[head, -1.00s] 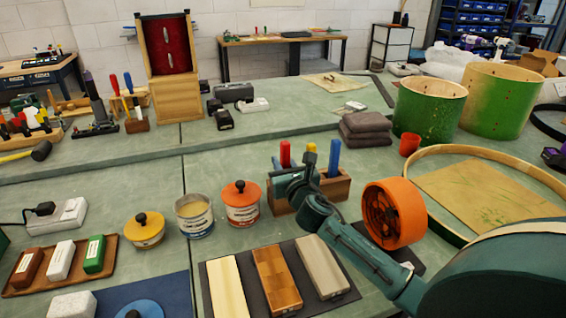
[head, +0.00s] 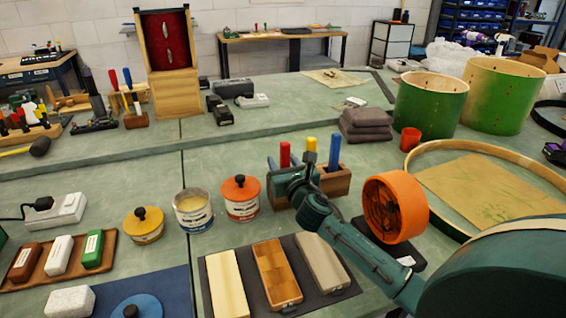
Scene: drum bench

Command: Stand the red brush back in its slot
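The red brush (head: 285,153) shows as an upright red handle at the left end of the wooden brush block (head: 336,184). Its lower part is hidden behind my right gripper, so I cannot see how it sits in the slot. My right gripper (head: 293,171) is at the block's left end, with its teal fingers spread apart on either side of the red handle. It looks open. A yellow handle (head: 310,144) and a blue handle (head: 334,151) stand upright in the same block. My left gripper is out of view.
An orange-lidded tin (head: 240,198) and an open tin (head: 193,212) stand left of the block. An orange ring-shaped fan (head: 396,208) stands right of my forearm. Wooden bars lie on a dark mat (head: 327,291) in front. Folded grey cloths (head: 366,126) lie behind.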

